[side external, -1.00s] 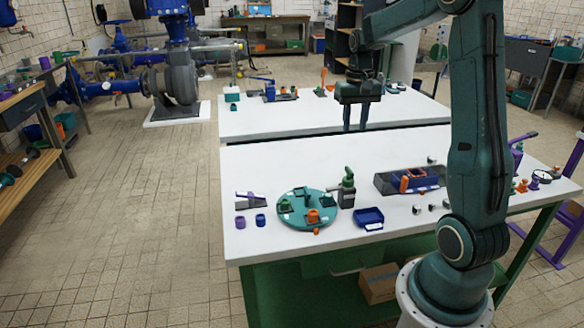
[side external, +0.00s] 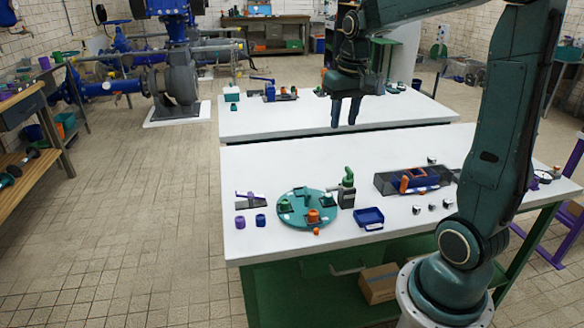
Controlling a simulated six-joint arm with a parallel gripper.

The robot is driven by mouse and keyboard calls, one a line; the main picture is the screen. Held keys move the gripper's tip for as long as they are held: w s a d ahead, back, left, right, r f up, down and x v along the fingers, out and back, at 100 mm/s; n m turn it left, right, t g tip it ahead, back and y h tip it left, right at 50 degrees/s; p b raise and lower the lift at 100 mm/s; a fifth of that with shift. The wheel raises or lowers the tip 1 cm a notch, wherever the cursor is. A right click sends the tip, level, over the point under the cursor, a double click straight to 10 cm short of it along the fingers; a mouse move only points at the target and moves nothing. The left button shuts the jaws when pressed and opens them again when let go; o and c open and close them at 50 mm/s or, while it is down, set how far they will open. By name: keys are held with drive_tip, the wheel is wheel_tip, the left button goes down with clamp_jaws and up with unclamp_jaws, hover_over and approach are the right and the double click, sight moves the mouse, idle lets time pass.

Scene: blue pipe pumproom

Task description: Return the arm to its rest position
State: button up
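My gripper (side external: 344,118) hangs in the air with its two dark fingers pointing down. In the picture it shows in front of the far white table (side external: 270,122), near that table's front edge. A gap shows between the fingers and nothing is held there. My arm reaches from its base at the lower right, up and over to the left. The gripper is well clear of the items on the near white table (side external: 290,168).
On the near table are a round teal tray (side external: 296,222), a dark green pump-like item (side external: 347,188), a blue tray (side external: 369,218) and a dark grey bin (side external: 385,183) with blue and orange parts. Small items line the far table. The air around the gripper looks free.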

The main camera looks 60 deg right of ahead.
drive_tip(key=s+a+n+t, duration=0.2)
drive_tip(key=s+a, duration=0.4)
drive_tip(key=a, duration=0.3)
drive_tip(key=s+a+r+n+t, duration=0.1)
drive_tip(key=s+a+n+t, duration=0.1)
drive_tip(key=s+a+n, duration=0.2)
drive_tip(key=shift+s+a+r+n+y, duration=0.15)
drive_tip(key=shift+s+a+n+y, duration=0.25)
drive_tip(key=shift+s+a, duration=1.8)
drive_tip(key=shift+w+a, duration=0.6)
drive_tip(key=shift+w, duration=0.1)
